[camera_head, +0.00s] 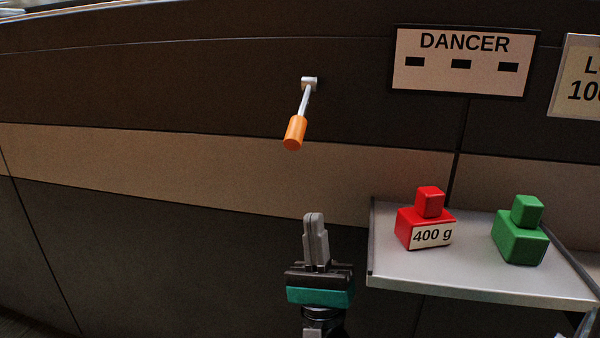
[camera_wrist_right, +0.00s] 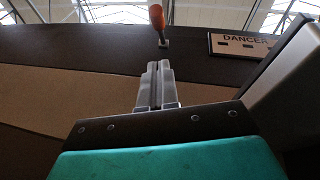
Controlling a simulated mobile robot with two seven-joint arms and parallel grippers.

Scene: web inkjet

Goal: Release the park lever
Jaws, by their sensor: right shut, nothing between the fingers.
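The park lever has an orange handle (camera_head: 295,132) on a thin metal rod (camera_head: 305,101) that hangs down, tilted slightly left, from a small bracket (camera_head: 309,83) on the dark panel. In the right wrist view its orange handle (camera_wrist_right: 157,16) shows at the top, beyond the fingertips. My right gripper (camera_head: 313,217) is below the handle and apart from it, its grey fingers pointing up. It also shows in the right wrist view (camera_wrist_right: 158,66), fingers together and empty. My left gripper is not in view.
A grey shelf (camera_head: 470,285) at the right holds a red block weight (camera_head: 410,226) marked 400 g and a green one (camera_head: 519,243). A DANCER sign (camera_head: 460,75) is on the panel above. The panel left of the lever is clear.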

